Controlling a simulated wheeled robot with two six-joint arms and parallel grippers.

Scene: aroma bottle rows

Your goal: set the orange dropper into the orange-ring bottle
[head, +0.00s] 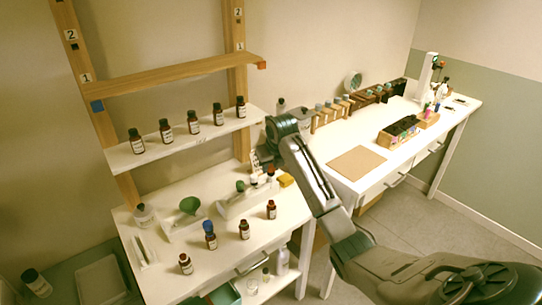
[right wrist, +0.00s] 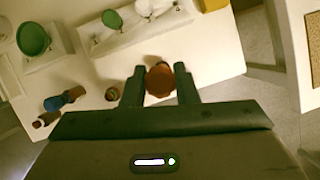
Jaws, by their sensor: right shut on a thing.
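My right gripper (head: 257,163) hangs over the back right of the white table, above the dropper rack. In the right wrist view its fingers (right wrist: 160,84) are shut on an orange-brown round top, the orange dropper (right wrist: 160,76). The head view does not show the dropper clearly. Four small brown bottles stand in a slanted row on the table: one in front (head: 186,264), one with a blue dropper (head: 211,241), a third (head: 244,230) and a far one (head: 271,210). Ring colours are too small to tell. My left gripper is not in view.
The white rack (head: 236,208) holds a green dropper (head: 240,186) and others. Several capped bottles line the shelf (head: 180,144) above. A second table (head: 325,150) stands to the right.

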